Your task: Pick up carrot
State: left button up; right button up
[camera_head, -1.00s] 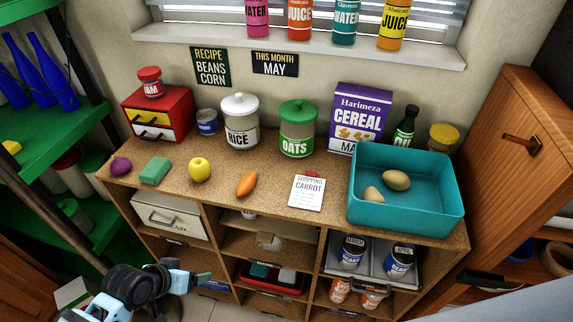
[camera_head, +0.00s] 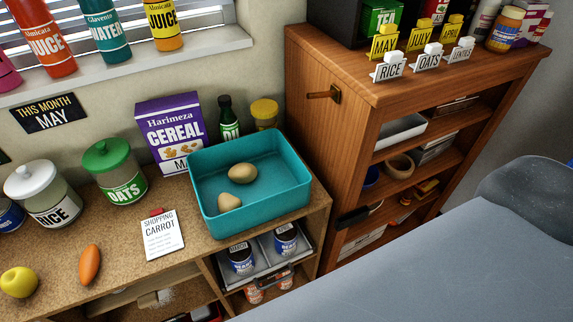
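An orange carrot (camera_head: 90,264) lies on the brown speckled counter (camera_head: 205,248), near its front edge at the lower left. It is between a yellow apple-like fruit (camera_head: 18,283) and a white shopping card (camera_head: 162,236) that reads "CARROT". Nothing touches the carrot. Neither of my grippers shows in the head view now, so I cannot see how they stand.
A teal bin (camera_head: 205,203) with two potato-like items stands on the counter's right end. Jars, a cereal box (camera_head: 172,132) and a bottle line the wall. A wooden cabinet (camera_head: 350,120) rises at right. A large grey surface (camera_head: 440,265) fills the lower right.

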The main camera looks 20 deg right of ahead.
aim_at(90, 261)
jog(key=i+z, duration=0.15)
jog(key=z, duration=0.35)
jog(key=u, duration=1.45)
jog(key=k, duration=0.1)
